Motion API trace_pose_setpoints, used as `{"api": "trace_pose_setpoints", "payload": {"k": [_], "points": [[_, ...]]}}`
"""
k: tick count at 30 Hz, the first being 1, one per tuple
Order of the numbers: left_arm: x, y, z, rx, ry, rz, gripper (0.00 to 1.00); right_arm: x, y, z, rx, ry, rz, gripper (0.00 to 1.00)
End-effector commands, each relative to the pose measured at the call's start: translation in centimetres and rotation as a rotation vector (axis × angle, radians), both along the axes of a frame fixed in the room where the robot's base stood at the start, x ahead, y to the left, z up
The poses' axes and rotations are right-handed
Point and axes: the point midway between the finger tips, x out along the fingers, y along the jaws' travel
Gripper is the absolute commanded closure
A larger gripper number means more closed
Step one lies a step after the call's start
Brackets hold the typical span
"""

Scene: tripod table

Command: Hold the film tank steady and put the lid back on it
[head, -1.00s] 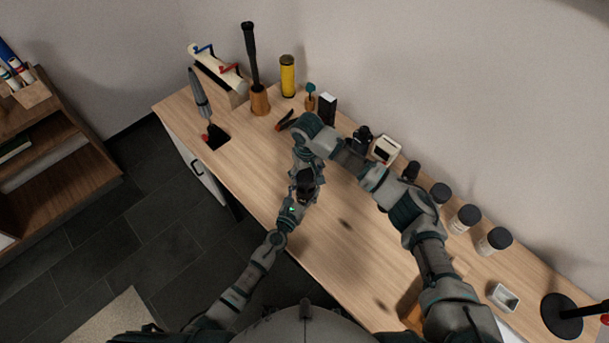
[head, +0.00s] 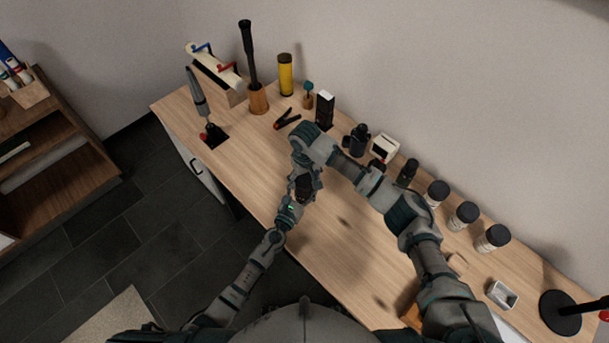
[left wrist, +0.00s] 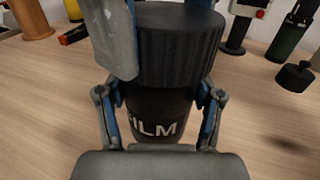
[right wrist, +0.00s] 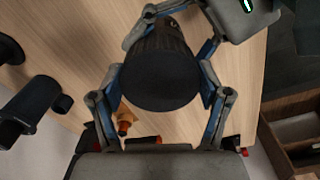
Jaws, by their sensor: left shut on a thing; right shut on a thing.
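The film tank (left wrist: 155,122) is a dark cylinder with white FILM lettering, upright in the left wrist view. My left gripper (left wrist: 160,100) is shut around its body. The lid (left wrist: 180,48), black and ribbed, sits directly over the tank's top, with no clear gap visible from this side. I cannot tell whether it is fully seated. In the right wrist view my right gripper (right wrist: 160,78) is shut on the lid, whose flat dark top faces the camera. In the head view both grippers meet around the dark tank and lid (head: 304,187), and details are too small there.
Along the wall stand a yellow cylinder (head: 286,75), a black box (head: 324,110), a dark bottle (head: 356,141), a white timer-like box (head: 385,148) and several dark-lidded jars (head: 463,216). A red-black clamp (head: 287,119) lies behind my right arm. The front tabletop (head: 335,250) is clear.

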Motion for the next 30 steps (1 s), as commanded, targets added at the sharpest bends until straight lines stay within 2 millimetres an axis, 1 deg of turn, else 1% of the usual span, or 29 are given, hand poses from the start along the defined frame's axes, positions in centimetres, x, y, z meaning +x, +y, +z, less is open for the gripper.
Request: {"api": "trace_pose_setpoints", "payload": {"k": [17,30], "points": [[-0.1,-0.11,-0.13,-0.001,0.003,-0.003,0.96,0.02,0.03,-0.1,0.0,-0.001,0.001,0.53],[-0.12,-0.12,-0.14,0.0,0.004,-0.003,0.96,0.05,0.08,-0.95,0.003,-0.001,0.004,0.53]]}}
